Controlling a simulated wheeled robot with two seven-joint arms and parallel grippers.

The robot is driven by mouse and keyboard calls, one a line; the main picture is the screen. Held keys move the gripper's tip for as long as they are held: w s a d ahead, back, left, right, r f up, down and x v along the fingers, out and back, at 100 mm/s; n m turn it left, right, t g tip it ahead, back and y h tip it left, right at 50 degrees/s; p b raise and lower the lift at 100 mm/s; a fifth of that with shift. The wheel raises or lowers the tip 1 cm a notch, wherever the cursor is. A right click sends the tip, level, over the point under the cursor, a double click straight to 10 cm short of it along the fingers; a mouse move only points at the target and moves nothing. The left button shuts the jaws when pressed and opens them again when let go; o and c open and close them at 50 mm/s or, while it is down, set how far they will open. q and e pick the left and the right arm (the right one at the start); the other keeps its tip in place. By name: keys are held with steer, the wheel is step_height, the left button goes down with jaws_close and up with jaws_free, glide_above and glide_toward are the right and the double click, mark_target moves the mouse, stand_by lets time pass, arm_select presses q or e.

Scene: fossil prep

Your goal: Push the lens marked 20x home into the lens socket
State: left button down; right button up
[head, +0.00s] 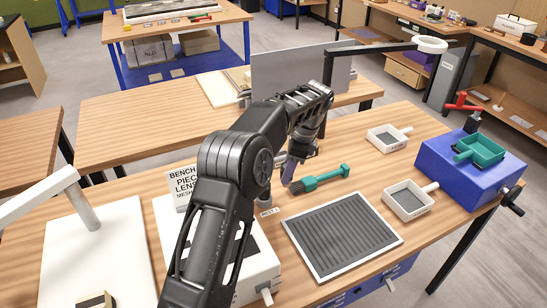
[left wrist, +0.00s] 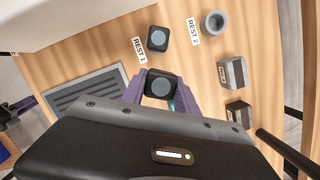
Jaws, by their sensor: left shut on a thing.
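My left gripper (left wrist: 161,88) has purple fingers, shut on a black, square-bodied lens (left wrist: 159,87) with a round glass face. No 20x mark can be read on it. In the head view my left gripper (head: 289,170) hangs beside the green brush, and my arm hides the lens there. Another black lens-like block (left wrist: 158,39) stands by the REST 1 label, apart from the held lens. A grey ring-shaped piece (left wrist: 214,23) stands by the REST 2 label. I cannot make out the lens socket for certain. My right gripper is not in view.
A green brush (head: 322,178) and a grey ribbed tray (head: 340,275) lie right of my arm. A white bench unit (head: 258,277) stands partly behind it. A blue box (head: 450,185) and white sieves lie farther right.

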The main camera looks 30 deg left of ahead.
arm_select(q)
steer(key=s+d+n, duration=0.1)
steer(key=d+n, duration=0.2)
steer(key=s+d+f+n+h+b, duration=0.1)
steer(key=s+d+n, duration=0.1)
steer(key=d+n, duration=0.1)
steer(key=s+d+f+n+g, duration=0.1)
steer(key=s+d+n, duration=0.1)
steer(key=d+n, duration=0.1)
steer(key=shift+s+d+f+h, duration=0.2)
steer(key=shift+s+f+h, duration=0.05)
steer(key=shift+h, duration=0.05)
steer(key=shift+s+d+f+n+g+h+b, duration=0.15)
steer(key=shift+s+d+f+n+b, duration=0.1)
steer(key=shift+s+d+n, duration=0.25)
steer(key=shift+s+d+f+n+g+h+b, duration=0.2)
steer(key=shift+s+d+n, duration=0.15)
steer(key=shift+n, duration=0.25)
steer(key=shift+s+d+f+n, duration=0.2)
steer(key=shift+s+d+n, duration=0.45)
steer(key=shift+d+n, duration=0.2)
steer(key=shift+s+d, duration=0.1)
steer(key=shift+d, duration=0.05)
